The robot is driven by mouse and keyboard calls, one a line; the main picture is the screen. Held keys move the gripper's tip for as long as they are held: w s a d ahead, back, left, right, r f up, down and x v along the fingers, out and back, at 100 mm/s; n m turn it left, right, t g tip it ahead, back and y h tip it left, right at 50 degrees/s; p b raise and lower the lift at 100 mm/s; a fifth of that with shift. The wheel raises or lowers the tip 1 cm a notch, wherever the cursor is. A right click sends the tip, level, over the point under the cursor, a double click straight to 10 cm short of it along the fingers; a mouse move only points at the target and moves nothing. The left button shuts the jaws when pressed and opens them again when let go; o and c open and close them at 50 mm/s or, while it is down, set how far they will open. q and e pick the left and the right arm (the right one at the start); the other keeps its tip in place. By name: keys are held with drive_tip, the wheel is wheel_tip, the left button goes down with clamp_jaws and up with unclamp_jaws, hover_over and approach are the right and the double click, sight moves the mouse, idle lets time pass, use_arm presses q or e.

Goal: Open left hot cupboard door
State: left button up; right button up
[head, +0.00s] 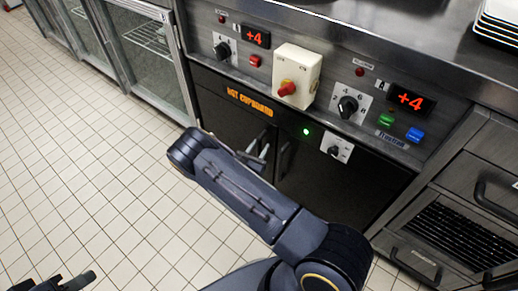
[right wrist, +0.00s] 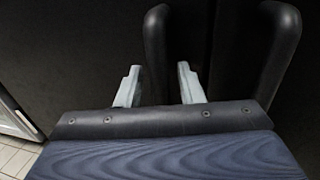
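The hot cupboard has two dark doors under an orange "HOT CUPBOARD" sign; the left door (head: 222,108) looks closed. Its upright black handle (right wrist: 157,45) shows in the right wrist view. My right gripper (head: 257,150) is at this handle, and in the right wrist view its two pale fingers (right wrist: 160,85) stand apart, one on each side of the handle's lower part. I cannot tell whether they touch it. Part of my left gripper (head: 62,284) shows at the bottom left corner of the head view; its fingers are not clear.
The right door (head: 345,185) has its own handle (right wrist: 276,50) close beside the left one. A control panel with knobs (head: 347,106) runs above the doors. Glass-fronted cabinets (head: 150,50) stand to the left, drawers (head: 480,180) to the right. The tiled floor (head: 90,150) is clear.

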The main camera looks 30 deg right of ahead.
clamp_jaws()
idle(0.3)
